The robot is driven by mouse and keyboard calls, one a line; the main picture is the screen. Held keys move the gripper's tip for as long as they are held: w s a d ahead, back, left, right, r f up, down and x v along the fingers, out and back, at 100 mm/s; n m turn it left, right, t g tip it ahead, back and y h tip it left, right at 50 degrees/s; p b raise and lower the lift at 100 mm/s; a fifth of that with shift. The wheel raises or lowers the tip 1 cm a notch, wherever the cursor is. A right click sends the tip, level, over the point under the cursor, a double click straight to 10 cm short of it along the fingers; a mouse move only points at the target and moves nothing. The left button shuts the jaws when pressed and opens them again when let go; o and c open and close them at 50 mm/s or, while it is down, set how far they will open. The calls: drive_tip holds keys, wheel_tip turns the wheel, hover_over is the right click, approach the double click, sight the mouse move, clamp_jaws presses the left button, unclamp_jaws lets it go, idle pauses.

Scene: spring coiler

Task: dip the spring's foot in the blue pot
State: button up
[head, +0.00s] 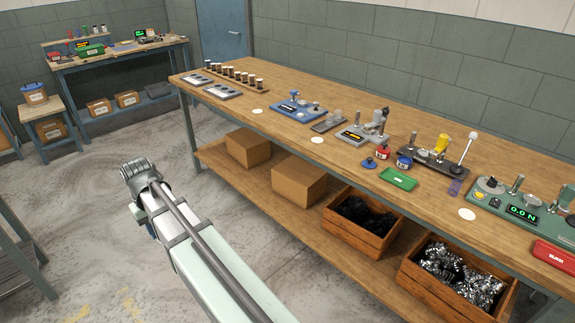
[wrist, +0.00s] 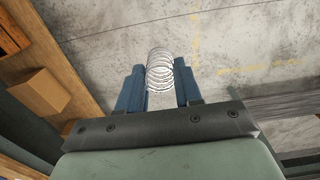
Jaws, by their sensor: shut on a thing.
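A silver coil spring (wrist: 159,72) sits between the two blue fingers of my gripper (wrist: 160,82) in the wrist view. My gripper is shut on it, and the coils stick out past the fingertips over the grey floor. The spring's foot cannot be made out. The small blue pot (head: 404,163) stands on the bench beside a red pot (head: 383,153), well away from my arm. A round blue lid (head: 369,163) lies to its left.
The long bench (head: 310,110) carries a green tray (head: 398,179), a purple spring (head: 456,187), a stand with a white-knobbed lever (head: 469,143) and a green force gauge (head: 520,209). Boxes and crates fill the lower shelf. The floor (head: 90,240) around my arm is clear.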

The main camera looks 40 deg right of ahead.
drive_tip(key=s+d+r+m, duration=0.1)
drive_tip(key=s+d+m, duration=0.15)
drive_tip(key=d, duration=0.95)
drive_tip(key=s+d+r+m, duration=0.1)
drive_tip(key=s+d+m, duration=0.15)
drive_tip(key=d, duration=1.05)
drive_tip(key=s+d+m, duration=0.2)
drive_tip(key=s+d, duration=0.1)
drive_tip(key=d, duration=0.9)
drive_tip(key=s+d+r+m, duration=0.2)
drive_tip(key=s+d, duration=0.7)
drive_tip(key=d, duration=0.4)
drive_tip(key=s+d+r+m, duration=0.25)
drive_tip(key=s+d, duration=0.55)
drive_tip(key=d, duration=0.5)
drive_tip(key=s+d+r+m, duration=0.2)
drive_tip(key=s+d+r, duration=0.1)
drive_tip(key=s+d, duration=0.8)
drive_tip(key=w+d+r+n, duration=0.2)
drive_tip(key=d+n, duration=0.2)
drive_tip(key=d, duration=0.5)
drive_tip(key=shift+w+r, duration=0.25)
drive_tip(key=shift+w, duration=0.15)
drive_tip(key=shift+f+n, duration=0.15)
drive_tip(key=shift+n, duration=0.1)
drive_tip(key=shift+f, duration=2.8)
